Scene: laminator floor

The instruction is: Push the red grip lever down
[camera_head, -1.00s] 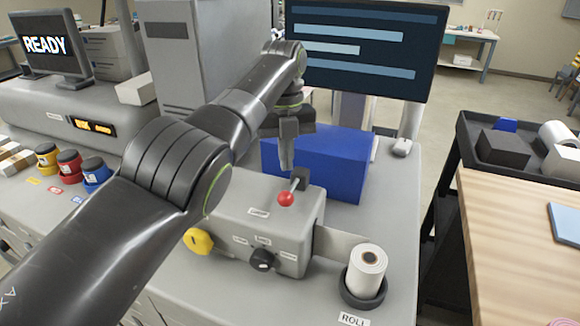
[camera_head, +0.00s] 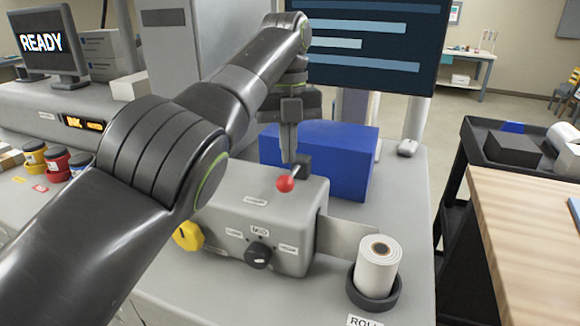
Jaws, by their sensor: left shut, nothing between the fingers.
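The red grip lever (camera_head: 285,184) is a red ball on a short rod, on top of a grey control box (camera_head: 270,210). It leans toward the front, and its rod rises to a dark block at the back. My left gripper (camera_head: 289,157) points down with its fingers shut and empty. Its tips are right above and behind the red ball in the picture; I cannot tell whether they touch it. My right gripper is out of view.
A blue box (camera_head: 345,160) stands behind the control box. The box front carries a black knob (camera_head: 258,255) and a yellow knob (camera_head: 188,236). A white roll (camera_head: 378,264) stands at the right. A large monitor (camera_head: 372,45) rises behind.

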